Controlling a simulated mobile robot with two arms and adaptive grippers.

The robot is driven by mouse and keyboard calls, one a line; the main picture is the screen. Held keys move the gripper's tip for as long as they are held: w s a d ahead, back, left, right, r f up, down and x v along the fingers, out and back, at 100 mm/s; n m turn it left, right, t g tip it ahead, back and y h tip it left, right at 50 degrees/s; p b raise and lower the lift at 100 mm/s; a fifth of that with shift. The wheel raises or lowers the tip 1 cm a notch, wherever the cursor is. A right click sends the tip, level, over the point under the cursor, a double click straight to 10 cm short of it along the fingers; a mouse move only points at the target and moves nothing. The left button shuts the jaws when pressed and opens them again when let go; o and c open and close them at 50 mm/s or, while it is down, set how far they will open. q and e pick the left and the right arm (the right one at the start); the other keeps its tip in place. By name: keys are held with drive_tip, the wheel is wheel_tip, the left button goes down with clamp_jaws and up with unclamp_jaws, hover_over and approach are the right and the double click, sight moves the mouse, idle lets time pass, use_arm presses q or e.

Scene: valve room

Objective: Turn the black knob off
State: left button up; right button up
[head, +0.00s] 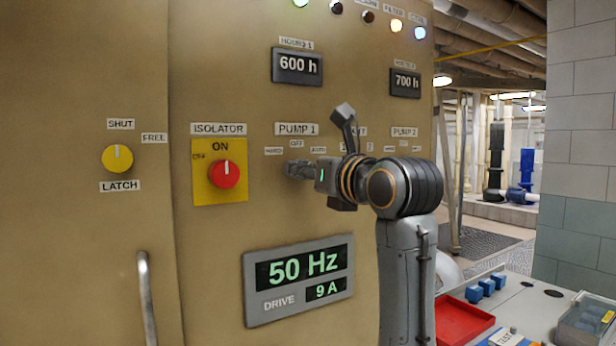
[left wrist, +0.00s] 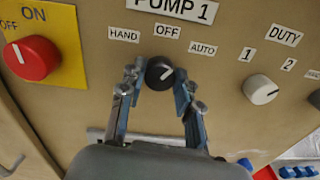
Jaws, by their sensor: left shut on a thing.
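The black knob (left wrist: 159,73) sits under the PUMP 1 plate, among the labels HAND, OFF and AUTO, in the left wrist view. Its white mark points up and to the right, towards the AUTO side. My left gripper (left wrist: 160,83) is shut on the knob, one finger on each side. In the head view my left gripper (head: 299,169) is at the panel below PUMP 1, and it hides the knob there. My right gripper is not in view.
A red isolator knob (head: 224,174) on a yellow plate is left of the gripper. A white DUTY knob (left wrist: 260,89) is to the right. A drive display (head: 299,280) is below. A door handle (head: 147,298) stands out at lower left. A red tray (head: 461,322) lies at lower right.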

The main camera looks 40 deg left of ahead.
sight(297, 113)
use_arm(q)
drive_tip(key=shift+n+b, duration=1.5)
drive_tip(key=shift+n, duration=1.7)
drive_tip(key=o, duration=1.1)
drive_tip(key=shift+o, duration=0.3)
drive_tip(key=shift+a, duration=0.1)
wheel_tip(297, 113, up, 10)
drive_tip(key=shift+f, duration=0.1)
